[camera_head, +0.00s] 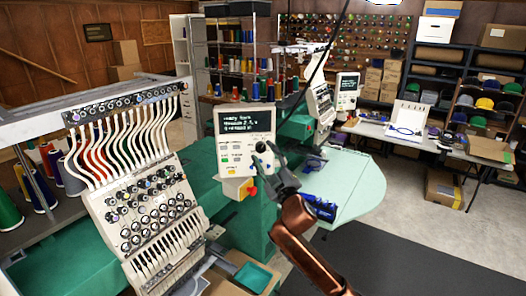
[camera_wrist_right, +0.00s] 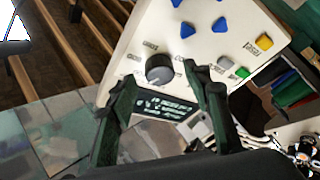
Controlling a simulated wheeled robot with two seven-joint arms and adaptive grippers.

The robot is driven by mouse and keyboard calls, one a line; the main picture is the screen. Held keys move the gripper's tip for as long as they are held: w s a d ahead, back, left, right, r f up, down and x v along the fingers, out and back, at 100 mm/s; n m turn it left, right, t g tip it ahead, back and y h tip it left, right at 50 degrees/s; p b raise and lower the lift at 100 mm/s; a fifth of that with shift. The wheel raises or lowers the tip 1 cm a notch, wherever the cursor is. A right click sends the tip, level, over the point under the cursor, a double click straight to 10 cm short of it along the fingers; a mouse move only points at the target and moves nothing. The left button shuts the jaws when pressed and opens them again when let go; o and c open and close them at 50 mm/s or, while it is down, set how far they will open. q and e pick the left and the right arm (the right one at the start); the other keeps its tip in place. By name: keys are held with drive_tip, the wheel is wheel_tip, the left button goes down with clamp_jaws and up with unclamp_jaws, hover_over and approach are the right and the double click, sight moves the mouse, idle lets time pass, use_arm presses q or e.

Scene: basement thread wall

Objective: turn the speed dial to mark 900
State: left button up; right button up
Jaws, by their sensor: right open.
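The control panel (camera_head: 233,158) of the embroidery machine is off-white, with a dark screen (camera_head: 244,121) of white text above its buttons. The speed dial (camera_wrist_right: 159,68) is a round dark knob on the panel in the right wrist view. Small printed marks stand around it, too small to read, so I cannot tell its setting. In the head view my right gripper covers that part of the panel. My right gripper (camera_head: 266,154) is open; in the wrist view its two fingers (camera_wrist_right: 160,76) point toward the dial, with the knob between their tips. I cannot tell whether they touch it. My left gripper is out of view.
Blue triangular buttons (camera_wrist_right: 187,28) and grey, green and yellow (camera_wrist_right: 263,41) buttons lie close to the dial. A red stop knob (camera_head: 250,188) sits at the panel's lower edge. The needle head (camera_head: 150,215) stands left, a pale green table (camera_head: 345,190) right.

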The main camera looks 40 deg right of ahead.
drive_tip(key=shift+x, duration=0.85)
drive_tip(key=shift+c, duration=0.4)
drive_tip(key=shift+f, duration=0.1)
drive_tip(key=c, duration=1.1)
